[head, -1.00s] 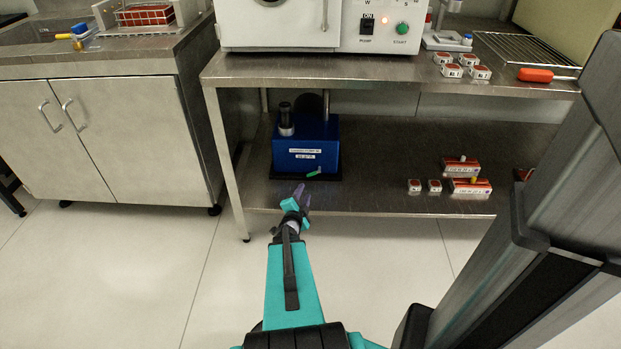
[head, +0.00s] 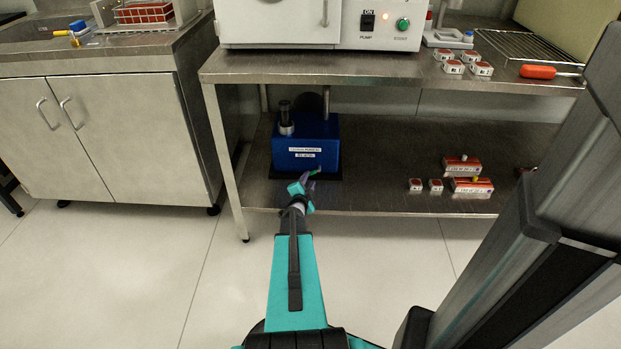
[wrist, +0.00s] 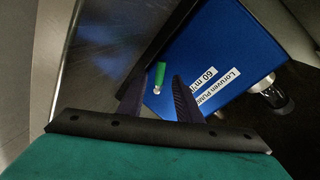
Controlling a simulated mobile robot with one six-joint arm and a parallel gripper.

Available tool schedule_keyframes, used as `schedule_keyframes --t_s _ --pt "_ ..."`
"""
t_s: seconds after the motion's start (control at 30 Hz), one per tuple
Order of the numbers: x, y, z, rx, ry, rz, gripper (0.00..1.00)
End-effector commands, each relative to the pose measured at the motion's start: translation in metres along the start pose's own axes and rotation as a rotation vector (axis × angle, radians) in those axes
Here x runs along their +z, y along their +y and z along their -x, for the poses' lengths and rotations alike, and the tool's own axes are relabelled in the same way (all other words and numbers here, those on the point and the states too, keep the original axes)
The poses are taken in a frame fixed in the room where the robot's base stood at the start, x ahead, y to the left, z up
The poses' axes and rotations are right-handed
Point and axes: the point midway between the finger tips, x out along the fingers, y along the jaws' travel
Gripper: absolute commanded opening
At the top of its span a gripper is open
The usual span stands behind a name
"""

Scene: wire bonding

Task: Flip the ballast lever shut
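The blue pump (head: 306,143) stands on the lower shelf, with white labels on its front. Its small green ballast lever (wrist: 160,74) sticks out from a pale pivot on the blue face. In the head view the lever (head: 315,170) shows at the pump's lower front edge, partly behind my gripper. My gripper (wrist: 158,88) is open, with one dark finger on each side of the lever area in the wrist view. No contact with the lever is clear. In the head view my gripper (head: 308,183) is just in front of the pump, its fingertips small and hard to make out.
The lower shelf (head: 385,160) is clear right of the pump. Several small red-and-white boxes (head: 470,185) lie farther right. The upper bench (head: 420,73) overhangs the pump and carries a white oven-like unit (head: 340,30). A table leg (head: 226,160) stands left of the pump.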

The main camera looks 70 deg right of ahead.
Motion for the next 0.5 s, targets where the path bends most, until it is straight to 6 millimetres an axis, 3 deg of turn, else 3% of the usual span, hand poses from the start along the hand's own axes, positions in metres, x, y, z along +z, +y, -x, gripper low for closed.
schedule_keyframes --t_s 0.2,0.5 --pt "0.001 0.001 -0.025 0.0 0.0 0.0 0.32" --pt "0.0 0.0 -0.041 0.0 0.0 0.0 0.32"
